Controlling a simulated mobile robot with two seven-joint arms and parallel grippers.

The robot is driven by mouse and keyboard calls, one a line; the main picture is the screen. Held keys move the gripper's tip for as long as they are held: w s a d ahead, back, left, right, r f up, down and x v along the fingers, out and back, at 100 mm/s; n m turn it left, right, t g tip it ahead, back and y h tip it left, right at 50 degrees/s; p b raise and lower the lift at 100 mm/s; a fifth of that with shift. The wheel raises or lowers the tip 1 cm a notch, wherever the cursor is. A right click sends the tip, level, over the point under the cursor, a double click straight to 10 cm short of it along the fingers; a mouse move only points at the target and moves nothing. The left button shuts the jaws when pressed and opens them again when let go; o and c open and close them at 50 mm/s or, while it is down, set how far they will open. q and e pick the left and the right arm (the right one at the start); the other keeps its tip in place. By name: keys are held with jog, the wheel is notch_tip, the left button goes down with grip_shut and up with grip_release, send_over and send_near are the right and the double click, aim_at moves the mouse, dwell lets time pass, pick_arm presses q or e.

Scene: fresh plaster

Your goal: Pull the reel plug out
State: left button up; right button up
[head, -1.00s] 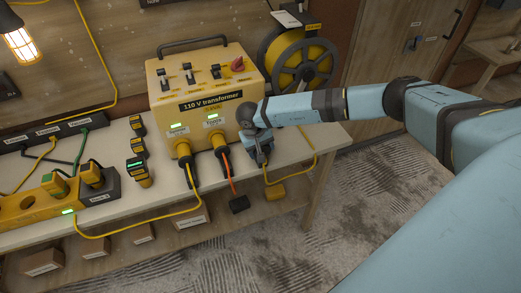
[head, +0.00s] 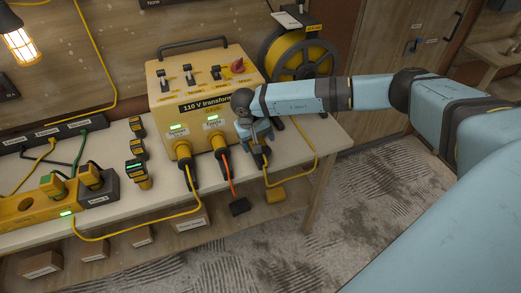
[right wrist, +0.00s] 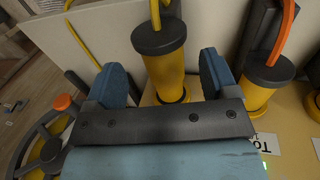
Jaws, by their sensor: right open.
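The reel plug is a yellow plug with a black collar and a yellow cable. It sits in the right-hand socket of the yellow 110 V transformer (head: 205,85), and its black end (head: 260,158) shows just below my right gripper (head: 258,133). In the right wrist view the reel plug (right wrist: 163,65) stands between the two blue fingertips of my right gripper (right wrist: 163,78), with gaps on both sides. The gripper is open. The cable reel (head: 305,58), yellow with a dark frame, stands behind right. My left gripper is not in view.
A plug with an orange cable (right wrist: 265,80) is close beside the right finger; another yellow-cabled plug (head: 188,165) is further left. Power tool batteries or meters (head: 138,170) and a yellow socket strip (head: 35,203) lie on the bench's left. The floor at right is clear.

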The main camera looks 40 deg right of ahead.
jog(key=b+v, duration=0.1)
jog(key=v, duration=0.7)
jog(key=shift+r, duration=0.15)
